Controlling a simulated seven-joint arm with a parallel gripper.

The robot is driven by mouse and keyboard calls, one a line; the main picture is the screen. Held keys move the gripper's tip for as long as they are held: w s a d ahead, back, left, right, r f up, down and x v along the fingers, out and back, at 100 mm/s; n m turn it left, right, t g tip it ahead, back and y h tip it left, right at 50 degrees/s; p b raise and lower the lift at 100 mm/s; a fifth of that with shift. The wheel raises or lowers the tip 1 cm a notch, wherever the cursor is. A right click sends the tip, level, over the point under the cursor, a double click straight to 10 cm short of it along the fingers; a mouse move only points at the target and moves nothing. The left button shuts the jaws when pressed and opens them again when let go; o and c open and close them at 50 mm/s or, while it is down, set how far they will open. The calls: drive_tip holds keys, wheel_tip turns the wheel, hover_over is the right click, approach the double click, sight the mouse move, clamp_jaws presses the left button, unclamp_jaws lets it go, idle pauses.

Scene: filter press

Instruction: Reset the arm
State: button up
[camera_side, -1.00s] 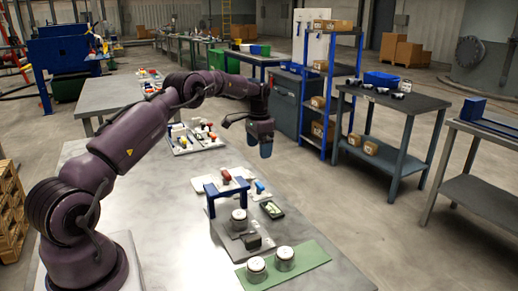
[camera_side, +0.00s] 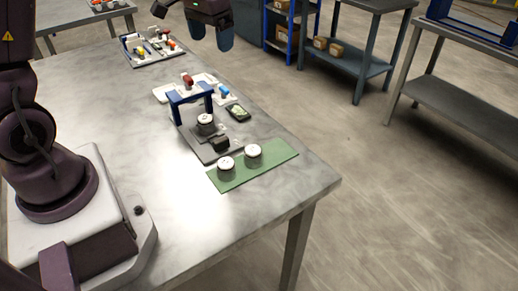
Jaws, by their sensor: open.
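My gripper (camera_side: 211,33) hangs at the top edge of the side view, fingers pointing down and apart, with nothing seen between them. It is above the far part of the table, clear of the objects. Most of the arm above it is cut off by the frame. A blue arch-shaped frame (camera_side: 189,97) stands on a grey plate (camera_side: 195,140). A white-topped cylinder (camera_side: 205,121) stands on the plate by the arch, with a dark block (camera_side: 221,144) in front. Two more white-topped cylinders (camera_side: 226,164) (camera_side: 253,152) stand on a green mat (camera_side: 238,179).
The grey table (camera_side: 120,130) has clear room to the left and in front. A dark device (camera_side: 237,112) and red- and blue-handled parts (camera_side: 187,80) (camera_side: 224,89) lie near the arch. A tray of small parts (camera_side: 152,47) is farther back. Shelves (camera_side: 352,62) stand beyond.

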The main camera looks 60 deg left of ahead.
drive_tip(key=s+d+r+m+t, duration=0.1)
drive_tip(key=s+d+r+t, duration=0.1)
drive_tip(key=s+d+r, duration=0.2)
drive_tip(key=s+d+r+m+t, duration=0.1)
drive_tip(key=s+d+r+t, duration=0.1)
drive_tip(key=s+d, duration=0.8)
drive_tip(key=s+r, duration=0.1)
drive_tip(key=s, duration=0.2)
drive_tip(key=shift+s+r+m+t, duration=0.3)
drive_tip(key=shift+r+t, duration=0.05)
drive_tip(key=shift+t, duration=0.05)
